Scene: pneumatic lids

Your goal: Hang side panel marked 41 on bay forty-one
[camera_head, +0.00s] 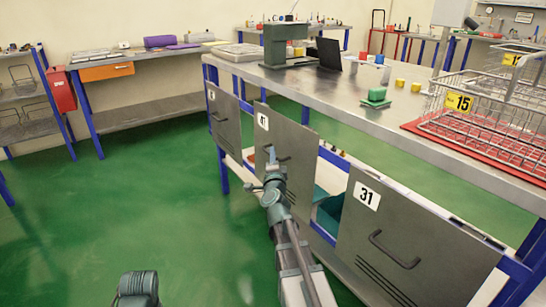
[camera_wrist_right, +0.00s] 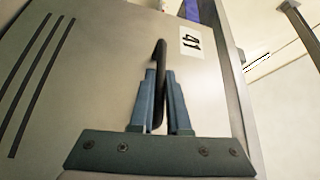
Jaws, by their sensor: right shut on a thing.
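The grey side panel marked 41 (camera_head: 297,148) stands near upright at the front of the workbench, between two other panels. Its label is at its upper left. My right gripper (camera_head: 272,163) is at the panel's dark handle (camera_head: 284,159) and covers part of it. In the right wrist view the same panel (camera_wrist_right: 110,65) fills much of the picture, and the blue fingers of the gripper (camera_wrist_right: 161,85) are shut on the handle (camera_wrist_right: 159,60) from both sides. I cannot tell whether the panel's top edge is seated on the bench frame. My left gripper is out of view.
A panel marked 31 (camera_head: 400,240) is on the right, and another panel (camera_head: 224,125) on the left. An open bay with a teal bin (camera_head: 329,213) shows beside panel 41. The bench top (camera_head: 340,93) holds wire baskets (camera_head: 480,105) and small blocks. Green floor is clear at left.

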